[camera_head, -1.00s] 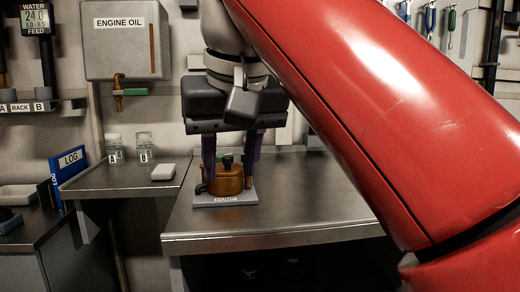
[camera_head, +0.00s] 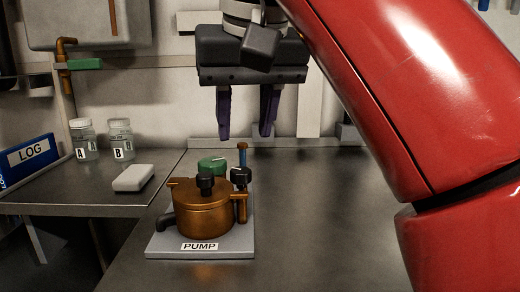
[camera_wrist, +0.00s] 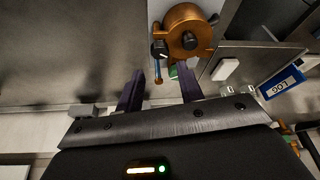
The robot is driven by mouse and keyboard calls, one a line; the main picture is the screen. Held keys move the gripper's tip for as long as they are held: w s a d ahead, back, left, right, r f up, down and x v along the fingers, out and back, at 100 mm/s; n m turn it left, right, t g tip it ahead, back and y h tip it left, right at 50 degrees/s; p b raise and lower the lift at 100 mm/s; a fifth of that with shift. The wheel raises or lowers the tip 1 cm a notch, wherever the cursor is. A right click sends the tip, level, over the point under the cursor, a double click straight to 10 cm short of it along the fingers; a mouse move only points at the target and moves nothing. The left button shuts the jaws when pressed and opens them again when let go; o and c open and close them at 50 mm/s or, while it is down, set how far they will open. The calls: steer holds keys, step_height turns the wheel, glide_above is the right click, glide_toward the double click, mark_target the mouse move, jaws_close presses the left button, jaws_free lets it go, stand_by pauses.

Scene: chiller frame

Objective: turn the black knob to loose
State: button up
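The copper-coloured pump (camera_head: 205,215) sits on a light plate (camera_head: 165,245) labelled PUMP; it also shows in the wrist view (camera_wrist: 183,22). A black knob (camera_head: 205,182) stands on its lid, also in the wrist view (camera_wrist: 190,41). A smaller black knob (camera_head: 240,177) with a white mark sits behind it to the right, also in the wrist view (camera_wrist: 160,50). A green knob (camera_head: 212,166) is beside that one. My gripper (camera_head: 245,135) is open and empty above and behind the pump, apart from the knobs. Its two fingers show in the wrist view (camera_wrist: 160,75).
The metal bench (camera_head: 310,235) is clear right of the pump. Jars A (camera_head: 84,142) and B (camera_head: 121,142), a white block (camera_head: 133,178) and a blue LOG binder (camera_head: 28,160) are to the left.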

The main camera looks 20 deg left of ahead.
mark_target(241, 171)
steer(key=b+x, duration=0.1)
steer(key=x, duration=0.6)
steer(key=shift+w+f+b, duration=0.2)
steer(key=shift+f+b, duration=0.15)
steer(key=c, duration=0.7)
